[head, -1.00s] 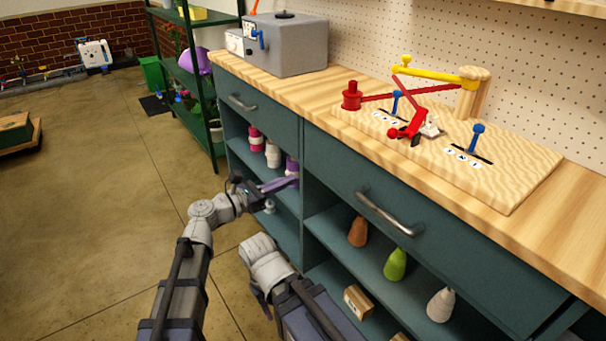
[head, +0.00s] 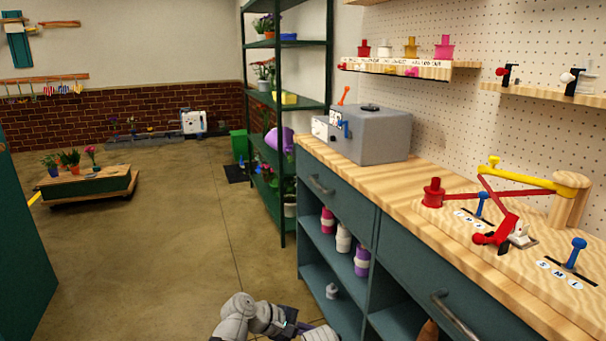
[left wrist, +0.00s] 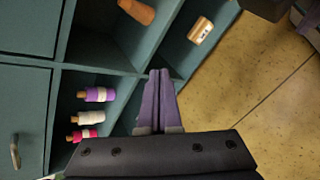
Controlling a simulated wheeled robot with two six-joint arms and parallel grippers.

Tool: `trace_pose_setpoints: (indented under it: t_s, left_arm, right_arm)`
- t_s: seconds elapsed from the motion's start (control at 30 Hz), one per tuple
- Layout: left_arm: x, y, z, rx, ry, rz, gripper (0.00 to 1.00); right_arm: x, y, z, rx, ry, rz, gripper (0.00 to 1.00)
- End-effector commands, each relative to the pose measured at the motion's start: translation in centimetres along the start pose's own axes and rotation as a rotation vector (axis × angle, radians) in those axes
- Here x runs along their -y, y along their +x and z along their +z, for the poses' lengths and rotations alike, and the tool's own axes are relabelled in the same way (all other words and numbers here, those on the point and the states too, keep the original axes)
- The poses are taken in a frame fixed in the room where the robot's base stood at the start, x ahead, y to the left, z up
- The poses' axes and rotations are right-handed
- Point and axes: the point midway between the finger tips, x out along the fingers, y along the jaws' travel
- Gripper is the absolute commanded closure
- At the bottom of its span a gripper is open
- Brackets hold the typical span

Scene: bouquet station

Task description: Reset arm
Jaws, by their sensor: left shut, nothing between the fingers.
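My left gripper (left wrist: 159,76) shows in the left wrist view, its two purple fingers together with nothing between them. The fingers extend in front of the open shelves of the teal cabinet (left wrist: 110,50), and I cannot tell how close they are. In the head view, grey links of my arm show at the bottom edge, beside the cabinet, and the fingers cannot be made out.
Spools (head: 343,238) stand in the cabinet. A green shelf rack (head: 283,180) stands behind. The floor (head: 180,230) at left is open, with a plant cart (head: 90,187).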

Motion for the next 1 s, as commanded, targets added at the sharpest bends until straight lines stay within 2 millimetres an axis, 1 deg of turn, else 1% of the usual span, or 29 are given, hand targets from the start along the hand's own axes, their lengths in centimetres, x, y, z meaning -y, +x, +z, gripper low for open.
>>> trace_pose_setpoints:
  t_s: [0.03, 0.1, 0.2, 0.3, 0.4, 0.6, 0.63, 0.7, 1.0]
  left_arm:
    - [2.6, -0.8, -1.3, -0.065, 0.126, -0.085, 1.0]
    - [5.7, -2.1, -3.3, -0.135, 0.298, -0.215, 1.0]
    - [9.1, -4.1, -5.6, -0.195, 0.488, -0.382, 1.0]
    - [11.7, -6.1, -7.3, -0.225, 0.626, -0.527, 1.0]
    - [13.9, -8.2, -8.7, -0.237, 0.737, -0.66, 1.0]
    - [17.3, -12.5, -10.7, -0.222, 0.911, -0.91, 1.0]
    - [17.6, -12.6, -10.6, -0.213, 0.932, -0.935, 1.0]
    - [17.3, -11.3, -9.3, -0.185, 0.962, -0.949, 1.0]
    - [17.8, -7.9, -4.4, -0.088, 1.081, -1.042, 1.0]
  right_arm:
    - [0.0, 0.0, 0.0, 0.0, 0.0, 0.0, 0.46]
    - [0.0, 0.0, 0.0, 0.0, 0.0, 0.0, 0.46]
    - [0.0, 0.0, 0.0, 0.0, 0.0, 0.0, 0.46]
    - [0.0, 0.0, 0.0, 0.0, 0.0, 0.0, 0.46]
    - [0.0, 0.0, 0.0, 0.0, 0.0, 0.0, 0.46]
    - [0.0, 0.0, 0.0, 0.0, 0.0, 0.0, 0.46]
    - [0.0, 0.0, 0.0, 0.0, 0.0, 0.0, 0.46]
    - [0.0, 0.0, 0.0, 0.0, 0.0, 0.0, 0.46]
    - [0.0, 0.0, 0.0, 0.0, 0.0, 0.0, 0.46]
